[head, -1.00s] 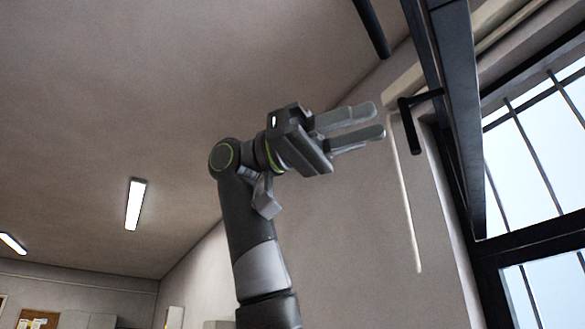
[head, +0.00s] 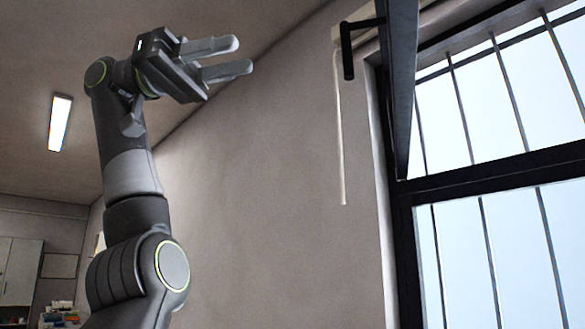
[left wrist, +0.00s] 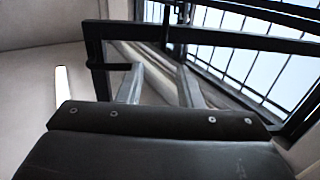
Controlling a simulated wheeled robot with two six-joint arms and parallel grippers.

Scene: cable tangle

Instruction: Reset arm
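My left gripper (head: 241,55) is raised high at the upper left of the head view, on my dark grey arm. Its two grey fingers point right and stand apart with a clear gap. Nothing is between them. In the left wrist view the gripper (left wrist: 160,70) shows both fingers apart and empty, beyond its dark body. The fingers point toward the window side of the room. My right gripper is in neither view. No cable shows in these frames.
A barred window (head: 490,110) with a dark frame fills the right side. An open dark sash (head: 399,90) with a black handle (head: 347,50) juts out at the top. A pale rod (head: 340,140) hangs beside the wall. A ceiling lamp (head: 59,122) is at left.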

